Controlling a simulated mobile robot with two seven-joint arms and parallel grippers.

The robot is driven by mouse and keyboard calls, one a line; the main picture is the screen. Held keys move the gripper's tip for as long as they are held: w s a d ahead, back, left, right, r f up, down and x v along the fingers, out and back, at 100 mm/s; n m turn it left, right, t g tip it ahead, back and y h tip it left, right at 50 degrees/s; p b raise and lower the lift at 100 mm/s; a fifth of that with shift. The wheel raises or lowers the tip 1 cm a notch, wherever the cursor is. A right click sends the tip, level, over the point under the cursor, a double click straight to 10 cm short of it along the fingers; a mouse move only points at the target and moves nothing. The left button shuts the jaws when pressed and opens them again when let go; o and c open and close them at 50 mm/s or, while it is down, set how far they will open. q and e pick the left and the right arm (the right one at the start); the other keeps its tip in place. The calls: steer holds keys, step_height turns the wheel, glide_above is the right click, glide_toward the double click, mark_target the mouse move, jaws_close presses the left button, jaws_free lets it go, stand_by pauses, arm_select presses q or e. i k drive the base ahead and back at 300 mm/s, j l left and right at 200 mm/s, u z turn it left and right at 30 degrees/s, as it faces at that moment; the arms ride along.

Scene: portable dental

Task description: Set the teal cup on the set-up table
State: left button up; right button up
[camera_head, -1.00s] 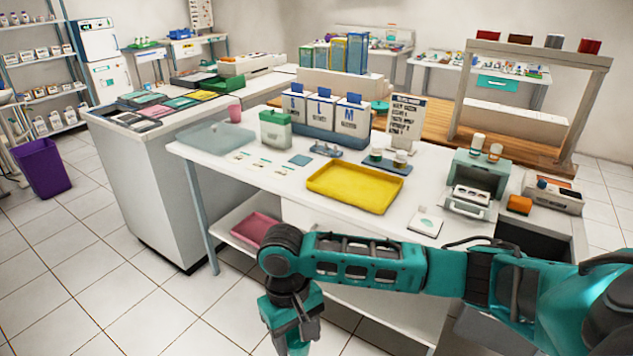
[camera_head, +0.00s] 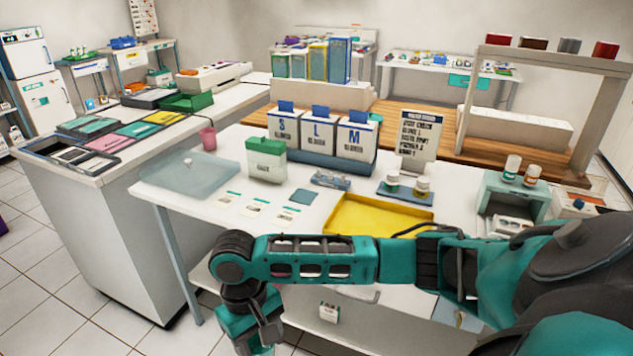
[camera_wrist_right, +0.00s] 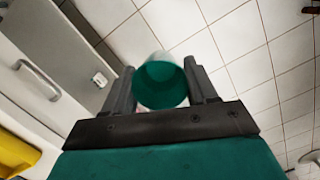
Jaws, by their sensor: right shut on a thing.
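The teal cup (camera_wrist_right: 160,82) is between the two fingers of my right gripper (camera_wrist_right: 162,88) in the right wrist view, its round opening showing. The gripper is shut on it. In the head view my right gripper (camera_head: 262,335) hangs low in front of the white table (camera_head: 165,205), below its top. A pale teal bit of the cup (camera_head: 262,351) shows at the bottom edge there. I cannot tell which table is the set-up table by any label; the white one in front is nearest. My left gripper is not in view.
The white table carries a translucent mat (camera_head: 190,175), a pink cup (camera_head: 208,139), a green-lidded box (camera_head: 266,160), glove boxes (camera_head: 318,137), small cards, a yellow tray (camera_head: 372,217) and a teal device (camera_head: 512,192). Bare top lies near its front left edge.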

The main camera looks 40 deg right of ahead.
mark_target(236, 156)
steer(key=i, duration=0.8)
steer(key=i+j+z, duration=0.15)
steer(key=i, duration=0.65)
